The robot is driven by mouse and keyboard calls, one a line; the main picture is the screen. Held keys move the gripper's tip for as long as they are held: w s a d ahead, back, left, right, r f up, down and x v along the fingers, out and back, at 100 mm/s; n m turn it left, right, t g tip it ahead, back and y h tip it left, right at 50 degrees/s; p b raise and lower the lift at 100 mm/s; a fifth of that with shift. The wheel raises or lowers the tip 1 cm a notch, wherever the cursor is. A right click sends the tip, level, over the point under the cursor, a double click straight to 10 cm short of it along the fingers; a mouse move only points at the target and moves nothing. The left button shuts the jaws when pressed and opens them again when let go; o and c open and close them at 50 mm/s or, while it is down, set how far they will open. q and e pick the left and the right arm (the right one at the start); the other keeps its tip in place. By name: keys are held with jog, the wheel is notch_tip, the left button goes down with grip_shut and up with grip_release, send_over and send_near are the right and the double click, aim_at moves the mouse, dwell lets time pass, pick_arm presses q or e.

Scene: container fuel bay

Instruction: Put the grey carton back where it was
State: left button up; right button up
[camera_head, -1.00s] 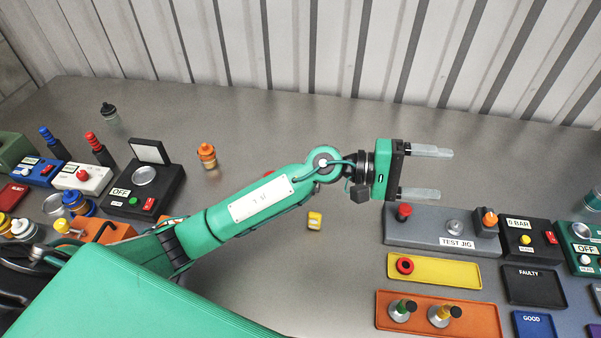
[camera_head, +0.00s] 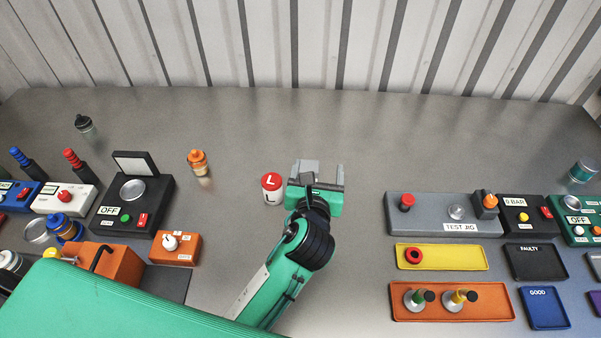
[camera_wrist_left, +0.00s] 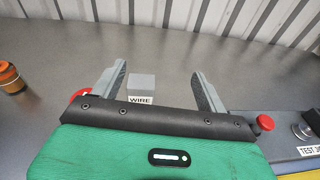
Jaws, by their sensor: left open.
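The grey carton (camera_wrist_left: 141,84), a small box with a WIRE label, stands on the bench in the left wrist view. It shows between the fingers of my left gripper (camera_wrist_left: 162,80), nearer the left finger, with its lower part hidden by the gripper body. In the head view the carton (camera_head: 308,166) appears as a grey block at the far side of my left gripper (camera_head: 316,173), partly covered by it. The left gripper is open and points away toward the wall. Whether a finger touches the carton I cannot tell. My right gripper is in neither view.
A red-topped white tin (camera_head: 271,187) marked L stands close left of the gripper. The test jig (camera_head: 430,213), a yellow tray (camera_head: 480,258) and an orange tray (camera_head: 396,301) lie right. An orange-capped jar (camera_head: 198,162) stands left. The bench toward the wall is clear.

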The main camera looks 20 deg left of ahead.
aim_at(308, 168)
pick_arm(q)
notch_tip(308, 168, down, 4)
jog(key=s+a+n+g, duration=0.1)
jog(key=s+a+g, duration=0.1)
jog(key=shift+g+y, duration=0.3)
jog(key=shift+y, duration=0.1)
jog(key=p+x, duration=0.1)
jog(key=x, duration=0.7)
jog(key=shift+w+f, duration=0.1)
jog(key=shift+f, duration=0.15)
jog(key=shift+p+x, duration=0.55)
jog(key=shift+x, duration=2.05)
jog(key=shift+d, duration=0.15)
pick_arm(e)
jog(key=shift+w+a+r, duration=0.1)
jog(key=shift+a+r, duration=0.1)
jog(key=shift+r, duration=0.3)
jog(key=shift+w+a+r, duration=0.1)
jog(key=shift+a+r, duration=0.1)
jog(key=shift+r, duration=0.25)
pick_arm(q)
jog(key=shift+c, duration=0.2)
jog(key=c, duration=1.1)
jog(key=shift+c, duration=0.4)
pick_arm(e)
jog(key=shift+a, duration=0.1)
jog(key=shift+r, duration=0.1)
